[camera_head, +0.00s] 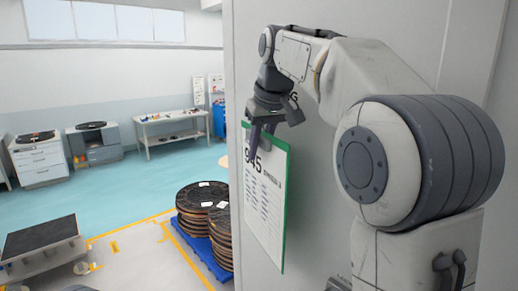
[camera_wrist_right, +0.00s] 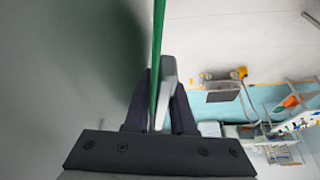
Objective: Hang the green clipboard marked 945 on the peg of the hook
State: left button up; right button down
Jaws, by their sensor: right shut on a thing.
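The green clipboard (camera_head: 264,200) hangs upright from my right gripper (camera_head: 262,128) beside the pale wall panel. Its white sheet faces my head camera and shows 945 at the top, partly behind the fingers. My right gripper is shut on its top edge. In the right wrist view the clipboard (camera_wrist_right: 157,60) is a thin green strip, edge-on between the dark fingers (camera_wrist_right: 160,100). A light grey piece beside it may be its clip. I cannot make out the hook or its peg in either view. My left gripper is out of view.
A pale wall panel (camera_head: 325,200) stands close behind the clipboard, with a dark letter G partly hidden by my arm. Stacked dark reels (camera_head: 200,200) stand on a blue pallet at lower left. A workbench (camera_head: 170,122) and cabinets (camera_head: 38,160) stand far off across open floor.

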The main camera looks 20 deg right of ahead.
jog(key=c, duration=0.7)
grip_release()
jog(key=shift+w, duration=0.1)
